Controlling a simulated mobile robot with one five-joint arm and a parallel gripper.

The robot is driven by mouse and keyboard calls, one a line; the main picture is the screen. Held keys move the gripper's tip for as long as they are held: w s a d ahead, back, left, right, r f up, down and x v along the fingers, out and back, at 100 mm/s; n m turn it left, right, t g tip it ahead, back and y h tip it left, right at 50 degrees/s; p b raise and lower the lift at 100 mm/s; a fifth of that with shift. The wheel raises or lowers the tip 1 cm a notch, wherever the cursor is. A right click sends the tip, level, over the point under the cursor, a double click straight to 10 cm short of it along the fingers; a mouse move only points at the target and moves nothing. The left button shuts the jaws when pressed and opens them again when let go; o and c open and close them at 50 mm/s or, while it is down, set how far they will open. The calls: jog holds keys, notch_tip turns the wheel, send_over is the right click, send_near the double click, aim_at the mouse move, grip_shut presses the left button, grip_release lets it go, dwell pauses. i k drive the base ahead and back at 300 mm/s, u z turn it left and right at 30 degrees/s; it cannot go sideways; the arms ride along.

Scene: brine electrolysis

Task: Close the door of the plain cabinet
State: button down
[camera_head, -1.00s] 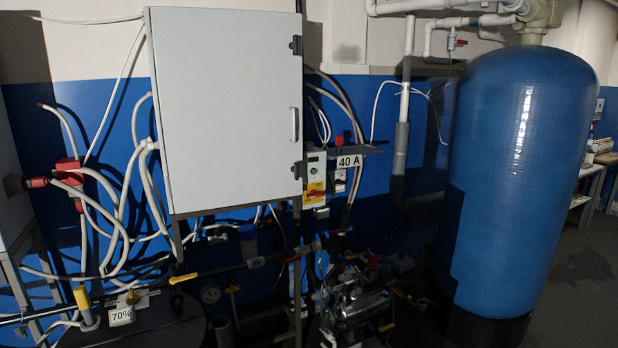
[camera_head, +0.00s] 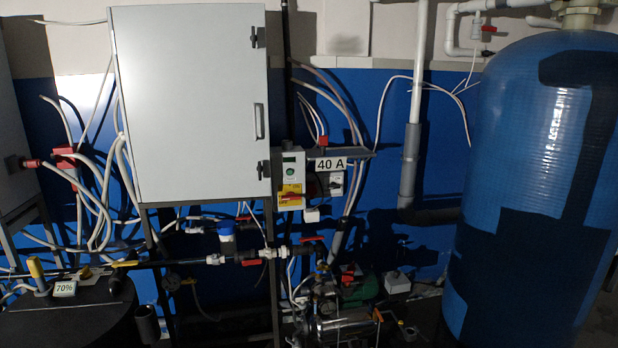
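A plain light grey cabinet (camera_head: 190,105) stands on a dark metal frame against the blue and white wall, left of the middle in the head view. Its front shows a handle (camera_head: 259,122) near the right edge, with dark latches or hinges above and below it. The front panel looks flat; I cannot tell whether the door is fully shut or slightly ajar. My gripper is not in view.
A large blue tank (camera_head: 545,190) stands at the right. A control box (camera_head: 291,178) and a "40 A" sign (camera_head: 331,164) are right of the cabinet. A dark barrel (camera_head: 75,318) with a "70%" label, pipes and a pump (camera_head: 335,320) fill the space below.

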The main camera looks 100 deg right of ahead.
aim_at(192, 86)
jog(key=k, duration=1.2)
jog(key=z, duration=1.4)
jog(key=i, duration=0.45)
jog(key=z, duration=0.1)
